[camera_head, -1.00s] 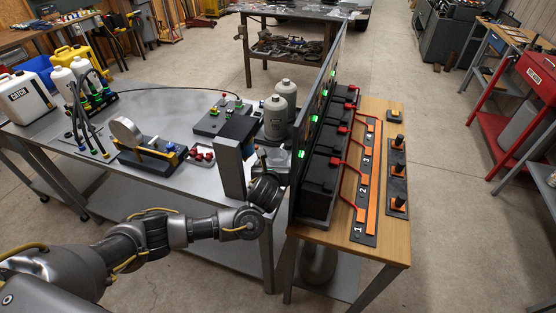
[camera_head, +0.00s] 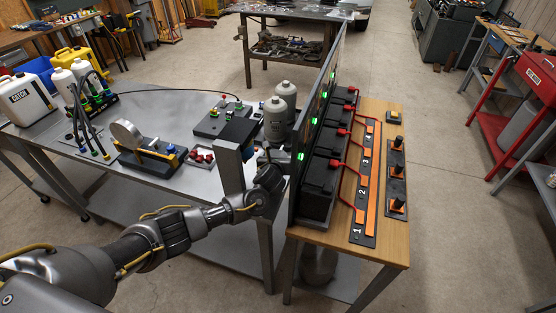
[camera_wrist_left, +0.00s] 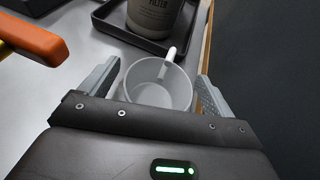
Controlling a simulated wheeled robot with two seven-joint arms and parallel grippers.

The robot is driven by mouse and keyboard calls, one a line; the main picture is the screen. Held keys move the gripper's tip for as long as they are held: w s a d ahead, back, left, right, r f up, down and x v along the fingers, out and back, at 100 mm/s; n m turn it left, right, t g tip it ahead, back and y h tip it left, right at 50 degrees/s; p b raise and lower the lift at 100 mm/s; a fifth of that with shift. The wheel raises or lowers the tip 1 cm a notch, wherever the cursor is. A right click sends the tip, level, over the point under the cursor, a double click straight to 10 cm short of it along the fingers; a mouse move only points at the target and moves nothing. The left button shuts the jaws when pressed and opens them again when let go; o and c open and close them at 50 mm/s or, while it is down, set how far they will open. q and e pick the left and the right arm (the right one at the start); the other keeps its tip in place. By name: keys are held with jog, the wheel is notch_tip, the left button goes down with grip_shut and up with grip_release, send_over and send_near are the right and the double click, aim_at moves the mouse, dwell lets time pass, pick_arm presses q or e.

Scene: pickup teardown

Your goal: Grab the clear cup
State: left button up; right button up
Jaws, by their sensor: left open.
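The clear cup (camera_wrist_left: 158,84) stands upright on the grey metal table in the left wrist view, seen from above with its open rim and a pale handle on its far side. My left gripper (camera_wrist_left: 158,80) is open, with one finger on each side of the cup. I cannot tell whether either finger touches it. In the head view my left gripper (camera_head: 268,165) is at the table's right end, and my arm and a grey upright post mostly hide the cup. My right gripper is not in view.
A grey filter canister (camera_wrist_left: 155,16) stands in a dark tray just beyond the cup. A tall dark panel (camera_head: 318,120) rises close on the right, beside the wooden bench (camera_head: 392,225). A grey post (camera_head: 230,168) stands left of my gripper.

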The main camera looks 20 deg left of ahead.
pick_arm(q)
jog(key=c, duration=1.1)
jog(key=shift+o, duration=0.2)
jog(key=shift+r, duration=0.1)
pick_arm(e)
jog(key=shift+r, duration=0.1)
